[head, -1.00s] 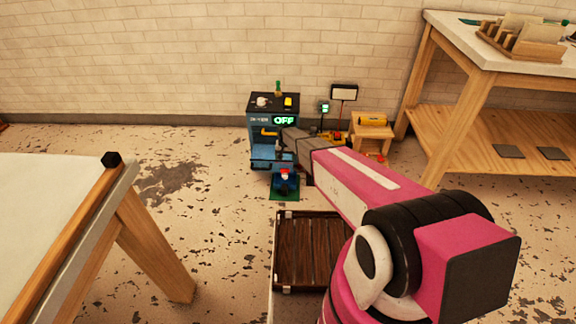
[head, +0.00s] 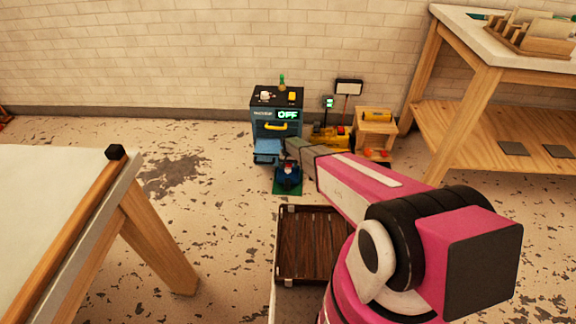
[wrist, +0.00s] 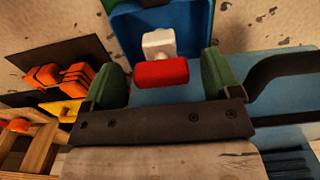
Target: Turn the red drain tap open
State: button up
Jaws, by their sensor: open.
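The red tap handle (wrist: 160,73) is a short bar on a white stem (wrist: 158,43), over a blue basin (wrist: 135,25). In the head view the tap's red top (head: 289,168) shows small on a dark blue body (head: 289,181) on a green mat (head: 287,191). My gripper (wrist: 162,80) is open, with one green finger on each side of the red handle. The handle is in the gap; I cannot tell whether either finger touches it. In the head view my arm's end hides part of the area right of the tap.
A blue machine (head: 265,126) with a lit OFF display (head: 288,115) and yellow handle stands behind the tap. A yellow case (head: 333,137) and wooden crate (head: 374,134) are to its right. A dark slatted tray (head: 310,245) lies in front.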

jog(key=c, duration=0.9)
jog(key=shift+d+n, duration=0.15)
jog(key=shift+n, duration=2.15)
jog(key=o, duration=0.9)
